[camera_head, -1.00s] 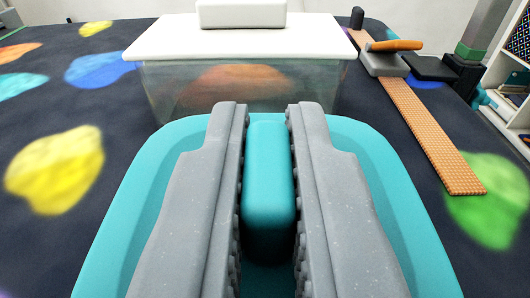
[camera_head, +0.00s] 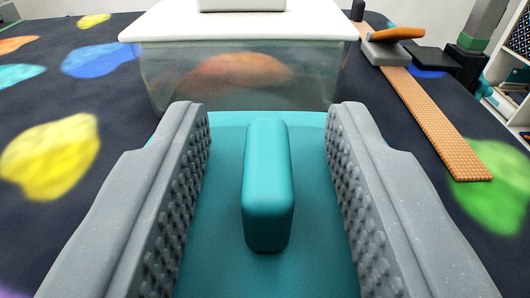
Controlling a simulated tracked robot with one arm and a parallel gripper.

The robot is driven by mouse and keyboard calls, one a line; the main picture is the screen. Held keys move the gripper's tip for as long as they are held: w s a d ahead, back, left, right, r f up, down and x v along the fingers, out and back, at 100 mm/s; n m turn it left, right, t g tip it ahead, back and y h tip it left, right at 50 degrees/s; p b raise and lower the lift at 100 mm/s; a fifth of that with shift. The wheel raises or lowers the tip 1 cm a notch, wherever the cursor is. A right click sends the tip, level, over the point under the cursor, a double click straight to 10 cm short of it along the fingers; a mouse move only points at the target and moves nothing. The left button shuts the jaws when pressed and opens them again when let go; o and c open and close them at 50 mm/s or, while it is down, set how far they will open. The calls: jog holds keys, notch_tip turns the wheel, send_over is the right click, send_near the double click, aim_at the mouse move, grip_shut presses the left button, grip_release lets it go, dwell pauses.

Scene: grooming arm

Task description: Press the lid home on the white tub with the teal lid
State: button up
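The teal lid (camera_head: 225,270) lies flat below my gripper, with a raised teal handle (camera_head: 267,185) standing up in its middle. My gripper (camera_head: 268,115) is open, one grey studded finger on each side of the handle, with a clear gap on both sides. The white tub under the lid is hidden, so I cannot tell how the lid sits on its rim.
A clear box with a white lid (camera_head: 240,22) stands just beyond the teal lid. At the right lie an orange textured strip (camera_head: 430,115) and a grey tool with an orange handle (camera_head: 398,34). The dark, colour-spotted surface at the left is clear.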

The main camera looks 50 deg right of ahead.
jog(key=p+v, duration=0.1)
jog(key=v, duration=1.2)
jog(key=shift+a, duration=0.2)
